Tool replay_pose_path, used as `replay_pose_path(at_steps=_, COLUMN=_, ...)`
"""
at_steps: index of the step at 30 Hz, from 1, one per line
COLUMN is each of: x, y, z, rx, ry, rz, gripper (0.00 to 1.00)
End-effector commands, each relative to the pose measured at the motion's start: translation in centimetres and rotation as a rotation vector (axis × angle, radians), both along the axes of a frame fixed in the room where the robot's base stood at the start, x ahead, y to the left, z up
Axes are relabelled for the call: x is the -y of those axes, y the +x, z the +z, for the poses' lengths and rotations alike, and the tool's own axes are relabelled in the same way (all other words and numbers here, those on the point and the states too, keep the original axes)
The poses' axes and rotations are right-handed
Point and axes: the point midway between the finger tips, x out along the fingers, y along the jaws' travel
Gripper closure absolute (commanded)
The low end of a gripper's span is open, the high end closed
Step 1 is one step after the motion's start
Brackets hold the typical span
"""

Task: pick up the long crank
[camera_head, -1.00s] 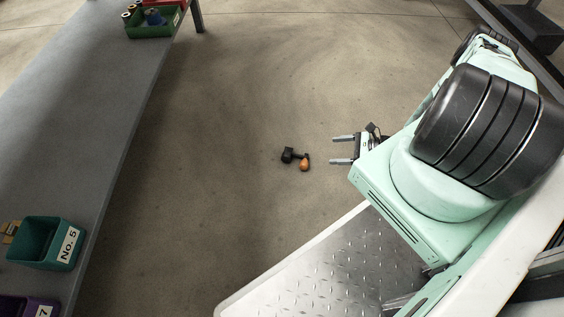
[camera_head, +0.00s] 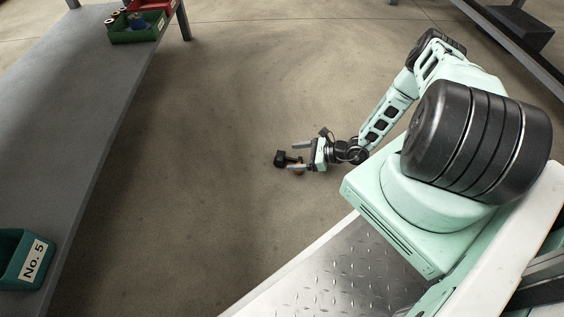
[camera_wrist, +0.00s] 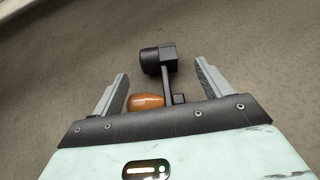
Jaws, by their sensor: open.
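The crank lies on the floor, with a black hub end (camera_head: 281,159), a thin dark arm and an orange knob (camera_head: 298,172). The wrist view also shows its black hub (camera_wrist: 152,61) and orange knob (camera_wrist: 146,102). My gripper (camera_head: 293,158) is open over the crank. In the wrist view its fingers (camera_wrist: 161,72) stand on either side of the crank's arm and knob, apart from them. The hub shows beyond the fingertips. The knob is partly hidden by the gripper body. I cannot tell the fingers' exact height above the floor.
A long grey table (camera_head: 82,110) runs along the left. It carries a teal bin marked No. 5 (camera_head: 20,268), a green bin (camera_head: 135,35) and a red bin (camera_head: 150,6). A dark-framed bench (camera_head: 510,25) stands at upper right. The floor around the crank is clear.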

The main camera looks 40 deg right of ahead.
Motion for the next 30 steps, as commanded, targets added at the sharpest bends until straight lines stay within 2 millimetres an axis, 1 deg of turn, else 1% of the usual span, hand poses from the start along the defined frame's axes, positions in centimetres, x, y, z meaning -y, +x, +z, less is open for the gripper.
replay_pose_path(at_steps=1, x=-0.6, y=0.4, z=-0.9, rx=-0.001, ry=0.001, rz=0.003, gripper=0.22)
replay_pose_path(at_steps=9, x=-2.5, y=2.5, z=-1.8, rx=0.000, ry=-0.001, rz=0.004, gripper=0.22)
replay_pose_path(at_steps=12, x=-2.8, y=2.8, z=-1.8, rx=0.000, ry=0.000, rz=0.001, gripper=0.22)
replay_pose_path(at_steps=18, x=-2.8, y=2.8, z=-1.7, rx=0.000, ry=0.000, rz=0.001, gripper=0.22)
replay_pose_path(at_steps=19, x=-2.8, y=2.8, z=-1.7, rx=0.000, ry=0.000, rz=0.001, gripper=0.28)
replay_pose_path(at_steps=20, x=-2.8, y=2.8, z=-1.7, rx=0.000, ry=0.000, rz=0.001, gripper=0.36)
replay_pose_path(at_steps=21, x=-2.8, y=2.8, z=-1.7, rx=0.000, ry=0.000, rz=0.001, gripper=0.47)
replay_pose_path(at_steps=23, x=-2.8, y=2.8, z=-1.7, rx=0.000, ry=0.000, rz=0.001, gripper=0.64)
replay_pose_path(at_steps=24, x=-2.8, y=2.8, z=-1.7, rx=0.000, ry=0.000, rz=0.001, gripper=0.75)
replay_pose_path(at_steps=25, x=-2.8, y=2.8, z=-1.7, rx=0.000, ry=0.000, rz=0.001, gripper=0.82)
replay_pose_path(at_steps=26, x=-2.8, y=2.8, z=-1.6, rx=0.002, ry=0.001, rz=0.001, gripper=0.82)
replay_pose_path(at_steps=27, x=-2.8, y=2.8, z=-1.6, rx=0.002, ry=0.001, rz=0.001, gripper=0.87)
replay_pose_path(at_steps=30, x=-2.8, y=2.8, z=-1.6, rx=0.001, ry=0.000, rz=0.001, gripper=0.87)
